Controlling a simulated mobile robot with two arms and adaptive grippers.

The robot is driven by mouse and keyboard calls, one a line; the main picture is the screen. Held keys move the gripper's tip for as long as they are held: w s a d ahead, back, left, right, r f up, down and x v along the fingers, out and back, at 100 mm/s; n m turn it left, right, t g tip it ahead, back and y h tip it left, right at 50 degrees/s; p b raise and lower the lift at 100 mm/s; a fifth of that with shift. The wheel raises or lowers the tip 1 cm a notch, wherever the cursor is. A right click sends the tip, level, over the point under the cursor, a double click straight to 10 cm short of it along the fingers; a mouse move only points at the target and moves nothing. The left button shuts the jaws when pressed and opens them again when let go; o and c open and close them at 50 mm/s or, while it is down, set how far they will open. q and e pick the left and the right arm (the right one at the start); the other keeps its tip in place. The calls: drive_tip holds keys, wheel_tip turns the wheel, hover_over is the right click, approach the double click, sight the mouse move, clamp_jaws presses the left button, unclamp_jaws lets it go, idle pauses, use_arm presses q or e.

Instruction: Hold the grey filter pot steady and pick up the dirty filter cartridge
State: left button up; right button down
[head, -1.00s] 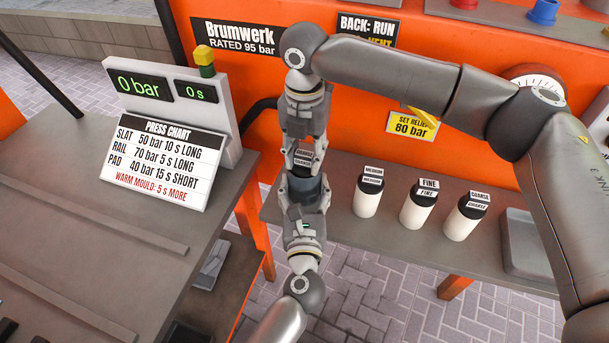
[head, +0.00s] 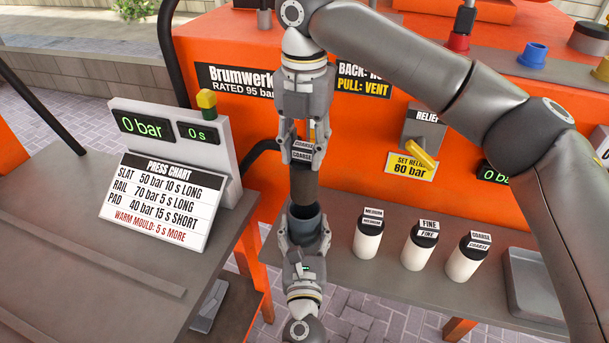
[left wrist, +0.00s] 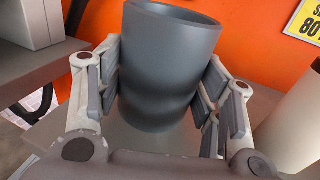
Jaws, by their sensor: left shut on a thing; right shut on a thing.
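The grey filter pot (head: 304,225) stands on the grey shelf, its open top facing up. My left gripper (head: 304,243) is shut around it from the near side. In the left wrist view, the pot (left wrist: 168,70) sits between both fingers of my left gripper (left wrist: 160,105). The dirty filter cartridge (head: 304,187) is brown, with a cap labelled COARSE. My right gripper (head: 302,150) comes from above and is shut on its cap. The cartridge is upright over the pot; its brown body shows above the rim. I cannot tell whether its lower end is still inside.
Three white cartridges labelled MEDIUM (head: 368,242), FINE (head: 419,250) and COARSE (head: 465,263) stand on the shelf (head: 395,285) to the right. A grey tray (head: 535,285) lies beyond them. The orange machine (head: 345,190) with a yellow relief handle (head: 420,153) rises behind.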

wheel_tip(320, 180, up, 6)
drive_tip(key=shift+f, duration=0.1)
use_arm(q)
drive_tip(key=o, duration=1.2)
drive_tip(key=shift+o, duration=0.2)
drive_tip(key=shift+s, duration=0.1)
